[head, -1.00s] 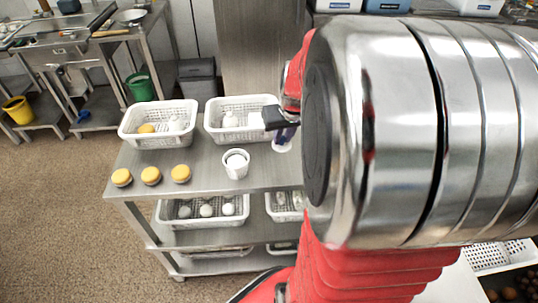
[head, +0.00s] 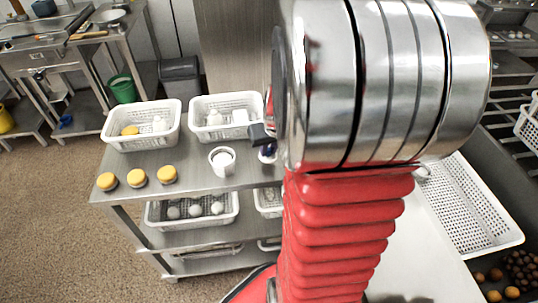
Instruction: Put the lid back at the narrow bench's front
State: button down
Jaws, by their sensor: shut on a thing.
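The steel bench (head: 195,183) with shelves below stands left of my arm. My gripper (head: 264,145) is over the right part of its top, largely hidden behind my arm; one dark finger shows. It is shut on a small white thing, seemingly the lid (head: 267,157), of which only a sliver shows below the finger. I cannot tell whether the lid touches the bench top. A white cup (head: 222,165) stands upright on the bench just left of the gripper.
Two white perforated baskets (head: 118,145) (head: 197,130) with items stand along the bench's back. Three yellow-topped round items (head: 138,177) line the front left edge. A lower shelf holds a basket (head: 158,217) of pale balls. At right are a white perforated tray (head: 500,240) and dark round items.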

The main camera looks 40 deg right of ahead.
aim_at(269, 156)
jog(key=shift+f, duration=1.65)
jog(key=shift+f, duration=0.1)
jog(key=c, duration=1.7)
grip_release()
jog(key=shift+o, duration=0.2)
jog(key=v, duration=1.2)
